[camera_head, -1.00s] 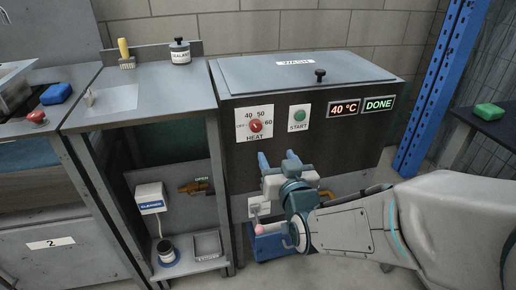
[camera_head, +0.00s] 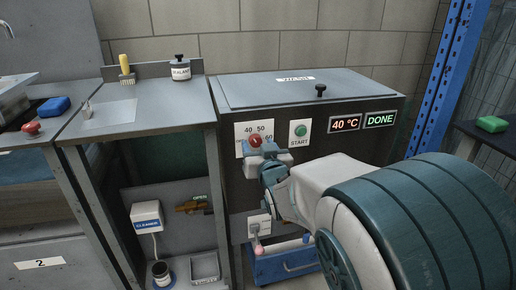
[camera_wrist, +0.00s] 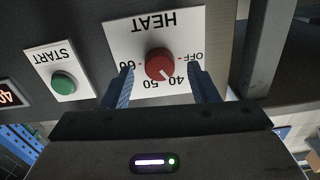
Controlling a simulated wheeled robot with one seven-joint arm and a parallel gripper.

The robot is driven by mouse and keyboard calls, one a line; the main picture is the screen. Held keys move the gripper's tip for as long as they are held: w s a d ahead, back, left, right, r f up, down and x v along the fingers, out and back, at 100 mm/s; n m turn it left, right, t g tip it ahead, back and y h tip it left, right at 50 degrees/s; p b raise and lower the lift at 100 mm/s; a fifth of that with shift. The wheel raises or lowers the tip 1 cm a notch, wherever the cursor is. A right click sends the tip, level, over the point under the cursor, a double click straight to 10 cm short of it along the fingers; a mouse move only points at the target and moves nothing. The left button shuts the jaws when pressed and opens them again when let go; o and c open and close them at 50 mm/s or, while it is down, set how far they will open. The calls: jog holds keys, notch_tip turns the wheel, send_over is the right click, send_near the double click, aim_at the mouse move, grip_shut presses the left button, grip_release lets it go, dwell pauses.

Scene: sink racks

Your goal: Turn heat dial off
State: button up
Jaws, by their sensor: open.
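The red heat dial (camera_head: 255,141) sits on a white plate marked OFF, 40, 50 and 60 on the dark front of the machine. In the wrist view the dial (camera_wrist: 159,65) appears upside down, and its pale pointer mark is by the 40, toward the 50. My gripper (camera_head: 262,148) is at the dial plate and hides its lower part in the head view. In the wrist view my gripper (camera_wrist: 160,82) is open, with one blue finger on each side of the dial and a gap to both. Nothing is held.
The green START button (camera_head: 301,130) is to the right of the dial. The display reads 40 °C (camera_head: 345,124), and a DONE sign (camera_head: 380,119) is lit. A counter edge and post (camera_head: 219,180) stand close on the left.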

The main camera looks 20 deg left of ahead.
jog(key=shift+w+a, duration=0.3)
jog(key=shift+w, duration=0.2)
jog(key=c, duration=1)
jog(key=n, duration=0.6)
jog(key=shift+n+b, duration=0.3)
jog(key=shift+b, duration=0.05)
jog(key=n, duration=0.5)
jog(key=shift+s+f, duration=0.1)
jog(key=shift+n, duration=0.3)
